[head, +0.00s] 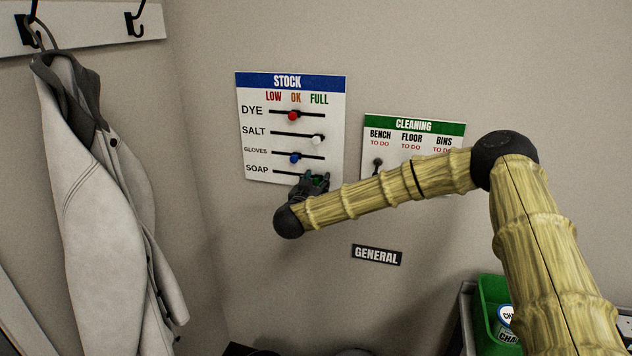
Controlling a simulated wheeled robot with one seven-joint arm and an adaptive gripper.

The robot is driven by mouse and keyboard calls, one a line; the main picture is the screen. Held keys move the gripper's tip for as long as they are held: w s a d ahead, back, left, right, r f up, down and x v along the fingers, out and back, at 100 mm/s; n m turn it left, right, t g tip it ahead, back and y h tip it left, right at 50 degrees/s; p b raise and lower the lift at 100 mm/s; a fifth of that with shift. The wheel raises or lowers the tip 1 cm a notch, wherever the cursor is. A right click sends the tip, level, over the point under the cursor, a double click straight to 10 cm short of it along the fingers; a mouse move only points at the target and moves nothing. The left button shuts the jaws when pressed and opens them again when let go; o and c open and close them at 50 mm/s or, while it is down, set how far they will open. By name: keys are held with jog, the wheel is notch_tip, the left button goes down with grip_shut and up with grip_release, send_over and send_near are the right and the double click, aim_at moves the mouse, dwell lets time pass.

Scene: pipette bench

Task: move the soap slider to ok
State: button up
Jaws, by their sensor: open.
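The stock board (255,140) hangs on the wall with LOW, OK and FULL columns and a slider row each for dye, salt, gloves and soap. The soap slider (316,179) is a green knob on the bottom row, near the FULL end, right of the OK column. My gripper (315,184) is open at this knob, with dark fingers close around or in front of it. The fingers partly hide the knob and the right part of its track. I cannot tell whether they touch it.
The dye knob (293,116), salt knob (318,138) and gloves knob (295,158) sit above. A cleaning board (388,124) hangs to the right, partly behind my arm. A GENERAL label (377,255) is below. A jacket (85,190) hangs left; a green bin (490,310) stands lower right.

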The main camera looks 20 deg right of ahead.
grip_shut()
jog(key=shift+a, duration=0.15)
